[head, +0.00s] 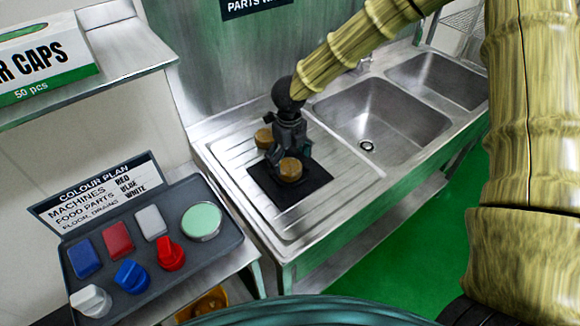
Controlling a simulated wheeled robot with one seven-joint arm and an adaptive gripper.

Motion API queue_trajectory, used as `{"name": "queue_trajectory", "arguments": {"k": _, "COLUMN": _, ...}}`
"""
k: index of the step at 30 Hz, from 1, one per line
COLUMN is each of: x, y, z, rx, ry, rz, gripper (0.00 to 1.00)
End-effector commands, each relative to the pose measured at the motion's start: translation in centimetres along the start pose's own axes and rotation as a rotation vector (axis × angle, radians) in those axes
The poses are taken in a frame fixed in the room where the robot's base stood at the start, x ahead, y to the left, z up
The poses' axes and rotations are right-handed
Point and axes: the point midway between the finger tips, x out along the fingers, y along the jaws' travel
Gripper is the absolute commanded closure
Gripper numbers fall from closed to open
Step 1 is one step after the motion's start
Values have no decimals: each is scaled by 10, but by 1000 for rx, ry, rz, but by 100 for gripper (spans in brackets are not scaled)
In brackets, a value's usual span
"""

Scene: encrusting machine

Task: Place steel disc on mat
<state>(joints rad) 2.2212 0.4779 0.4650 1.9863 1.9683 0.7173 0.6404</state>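A dark square mat (301,192) lies on the ribbed drainboard left of the sinks. My gripper (286,160) points down over the mat's back part. A short brown, brass-like round piece (290,170) is right at the fingertips, over the mat. A second similar brown piece (263,138) is just behind and left of my gripper, near the mat's back edge. I cannot make out a plainly steel-coloured disc. The fingers are dark and small, and whether they grip the front piece is unclear.
A grey tray (228,236) at left holds blue, red and white pads, several coloured knob-like items and a round pale green piece (202,220). A steel shelf with a carton (40,62) is above. Sink basins (385,115) are to the right. The drainboard's front is clear.

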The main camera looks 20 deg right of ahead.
Motion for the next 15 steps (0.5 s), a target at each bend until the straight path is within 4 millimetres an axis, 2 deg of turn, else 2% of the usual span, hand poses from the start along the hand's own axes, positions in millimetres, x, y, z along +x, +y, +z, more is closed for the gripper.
{"name": "queue_trajectory", "arguments": {"k": 9, "x": -53, "y": 0, "z": 0, "rx": 1, "ry": -2, "rz": 0, "gripper": 10}}
{"name": "queue_trajectory", "arguments": {"k": 15, "x": -76, "y": 0, "z": 0, "rx": 0, "ry": -1, "rz": 0, "gripper": 10}}
